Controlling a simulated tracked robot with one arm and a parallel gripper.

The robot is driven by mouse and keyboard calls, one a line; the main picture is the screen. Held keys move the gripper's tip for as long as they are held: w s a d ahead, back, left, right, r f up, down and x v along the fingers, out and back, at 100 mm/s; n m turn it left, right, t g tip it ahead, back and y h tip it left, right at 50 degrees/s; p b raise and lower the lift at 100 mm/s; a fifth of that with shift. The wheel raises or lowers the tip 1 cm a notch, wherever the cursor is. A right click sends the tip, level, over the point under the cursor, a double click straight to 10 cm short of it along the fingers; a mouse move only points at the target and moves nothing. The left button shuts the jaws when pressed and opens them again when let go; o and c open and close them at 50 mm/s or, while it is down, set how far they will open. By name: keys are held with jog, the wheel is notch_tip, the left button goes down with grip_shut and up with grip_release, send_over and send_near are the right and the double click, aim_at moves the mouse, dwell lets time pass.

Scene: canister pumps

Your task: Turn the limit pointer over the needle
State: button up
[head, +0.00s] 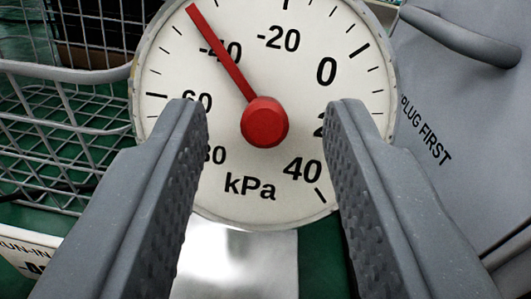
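A round white gauge (289,205) marked kPa faces me in the upper middle of the head view. A red pointer (222,58) with a round red hub (265,122) is on its face. The pointer slants up and left, its tip near the rim, lying across the -40 label. No separate needle shows; I cannot tell whether one lies under the red pointer. My gripper (267,108) is open, one finger on each side of the hub, and nothing is between the fingers. The fingers hide parts of the -60, -80 and 20 labels.
A grey wire basket (75,130) stands at the left. A grey panel (450,190) reading "PLUG FIRST" and a grey handle (460,37) are at the right. A white label (28,252) shows at lower left. A shiny pale block (240,265) is below the gauge.

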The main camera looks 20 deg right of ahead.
jog(key=shift+s+a+r, duration=0.1)
jog(key=shift+s, duration=0.4)
jog(key=p+v, duration=0.2)
jog(key=v, duration=1)
jog(key=shift+s, duration=0.4)
jog(key=shift+a, duration=0.1)
